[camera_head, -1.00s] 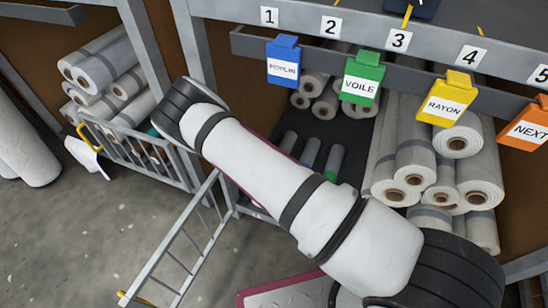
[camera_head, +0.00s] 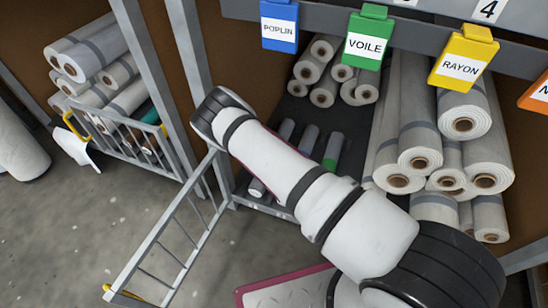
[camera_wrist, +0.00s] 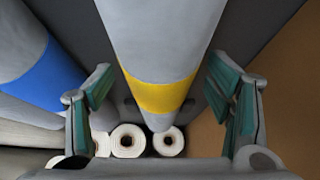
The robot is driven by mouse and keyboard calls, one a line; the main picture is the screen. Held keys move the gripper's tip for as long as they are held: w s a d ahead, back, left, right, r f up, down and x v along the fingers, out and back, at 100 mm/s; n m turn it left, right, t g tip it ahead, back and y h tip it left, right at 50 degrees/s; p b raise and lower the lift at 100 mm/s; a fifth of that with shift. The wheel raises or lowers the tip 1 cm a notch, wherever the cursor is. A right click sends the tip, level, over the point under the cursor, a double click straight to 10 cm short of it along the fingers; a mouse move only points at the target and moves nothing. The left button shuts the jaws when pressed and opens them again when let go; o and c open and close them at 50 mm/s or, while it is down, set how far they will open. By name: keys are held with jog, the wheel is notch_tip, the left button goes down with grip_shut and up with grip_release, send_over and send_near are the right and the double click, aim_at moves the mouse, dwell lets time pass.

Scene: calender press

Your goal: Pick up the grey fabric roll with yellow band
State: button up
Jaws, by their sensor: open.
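The grey fabric roll with yellow band (camera_wrist: 158,95) fills the middle of the wrist view, running lengthwise from the top edge to a rounded end lower down. My gripper (camera_wrist: 160,82) is open, with one green-padded finger on each side of this roll. Gaps show between the pads and the roll, and I cannot tell how far along its depth the fingers reach. In the head view I cannot make out the yellow band or my gripper; my arm covers part of the dark shelf.
A roll with a blue band (camera_wrist: 48,75) lies left of the gripper. White roll ends (camera_wrist: 168,141) show beyond. In the head view, a green-banded roll (camera_head: 333,150) lies on the dark shelf, stacked rolls (camera_head: 420,120) stand right, and an open barred gate (camera_head: 165,235) is at left.

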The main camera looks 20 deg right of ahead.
jog(key=shift+w+d+f, duration=0.15)
jog(key=shift+w+f, duration=0.1)
jog(key=shift+f, duration=0.25)
jog(key=c, duration=1.6)
jog(key=shift+r, duration=0.15)
